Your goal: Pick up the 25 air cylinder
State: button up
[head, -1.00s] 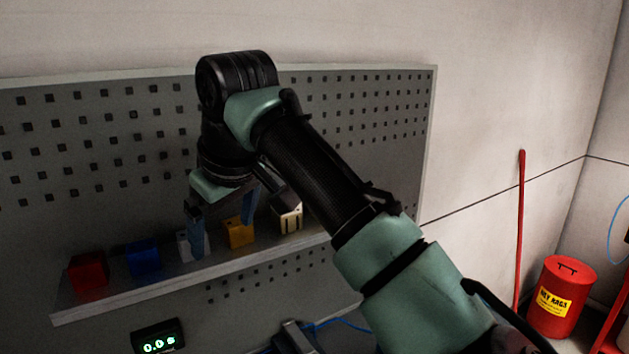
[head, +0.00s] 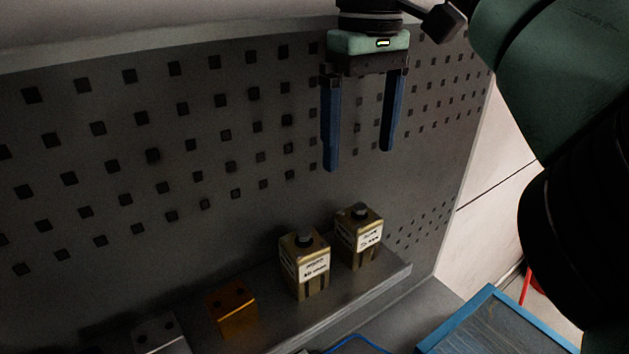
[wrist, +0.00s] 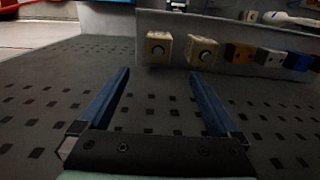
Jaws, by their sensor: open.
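Two brass-coloured air cylinders with dark round tops and white labels stand upright on the shelf in the head view: a left one (head: 305,278) and a right one (head: 360,246). The label print is too blurred for me to tell which is the 25. Both also show in the wrist view, one at the left (wrist: 159,47) and one at the right (wrist: 201,51), beyond the fingertips. My gripper (head: 360,160) is open and empty, its blue fingers pointing down above the cylinders, apart from both. The fingers also show in the wrist view (wrist: 160,73).
The shelf (head: 385,278) also bears an orange block (head: 232,308) and a silver block (head: 160,336) to the left. In the wrist view a blue block (wrist: 270,57) shows farther along. The grey pegboard (head: 230,110) rises close behind. A blue-edged tray (head: 490,325) lies at lower right.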

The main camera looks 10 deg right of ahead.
aim_at(360, 206)
jog(key=f, duration=0.6)
jog(key=shift+s+d+f, duration=0.1)
jog(key=shift+s+f, duration=0.05)
jog(key=shift+s, duration=0.1)
jog(key=shift+w+f, duration=0.1)
jog(key=shift+f, duration=0.45)
jog(key=f+p, duration=0.1)
jog(key=f, duration=0.1)
jog(key=f+p, duration=0.1)
jog(key=f, duration=0.1)
jog(key=shift+s+d, duration=0.2)
jog(key=shift+w+f, duration=0.1)
jog(key=shift+f, duration=0.45)
jog(key=shift+r, duration=0.1)
grip_shut()
